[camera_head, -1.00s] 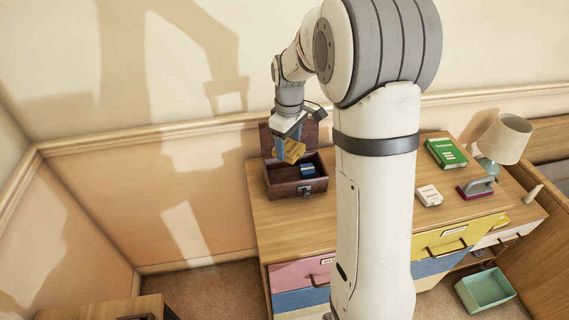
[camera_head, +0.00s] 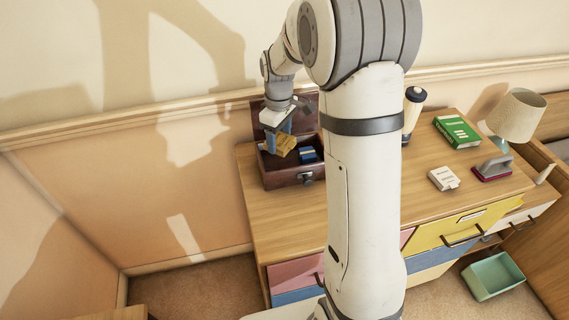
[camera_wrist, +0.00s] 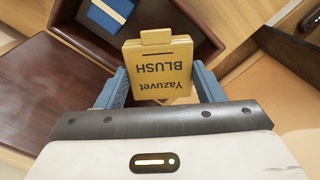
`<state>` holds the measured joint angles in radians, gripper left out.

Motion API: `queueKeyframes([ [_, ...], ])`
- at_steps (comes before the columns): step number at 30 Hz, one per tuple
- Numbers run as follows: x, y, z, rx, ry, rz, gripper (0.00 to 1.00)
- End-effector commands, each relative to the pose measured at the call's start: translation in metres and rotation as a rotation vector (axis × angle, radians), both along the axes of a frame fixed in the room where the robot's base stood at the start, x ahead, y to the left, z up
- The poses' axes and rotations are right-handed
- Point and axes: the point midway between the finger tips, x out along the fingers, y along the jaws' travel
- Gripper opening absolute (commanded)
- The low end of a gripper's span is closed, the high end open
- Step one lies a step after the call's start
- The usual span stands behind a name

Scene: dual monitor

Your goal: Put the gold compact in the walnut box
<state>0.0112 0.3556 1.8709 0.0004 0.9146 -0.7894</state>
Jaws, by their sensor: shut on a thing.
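The gold compact (camera_wrist: 158,68), a flat yellow-gold case lettered "Yazuvet BLUSH", is held between the two blue fingers of my gripper (camera_wrist: 163,90). In the head view the compact (camera_head: 286,143) is tilted and overlaps the inside of the walnut box (camera_head: 290,180). The box is dark brown with its lid (camera_head: 309,106) raised at the back. My gripper (camera_head: 279,140) is at the left part of the box opening. I cannot tell whether the compact touches the box floor. In the wrist view the box interior (camera_wrist: 180,22) lies beyond the compact.
A blue item (camera_head: 307,155) lies inside the box, right of the compact. The wooden desk top (camera_head: 265,210) is clear in front of the box. Farther right are a green book (camera_head: 457,131), a white box (camera_head: 444,178), a stapler-like item (camera_head: 493,167) and a lamp (camera_head: 517,113).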

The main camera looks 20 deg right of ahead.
Motion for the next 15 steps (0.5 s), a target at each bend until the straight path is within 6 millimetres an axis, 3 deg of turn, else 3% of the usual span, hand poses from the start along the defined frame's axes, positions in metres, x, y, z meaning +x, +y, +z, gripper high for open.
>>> queueKeyframes([
  [4, -0.001, 0.001, -0.028, 0.000, 0.004, 0.002, 0.37],
  [15, -0.001, 0.002, -0.067, 0.001, 0.004, 0.003, 0.37],
])
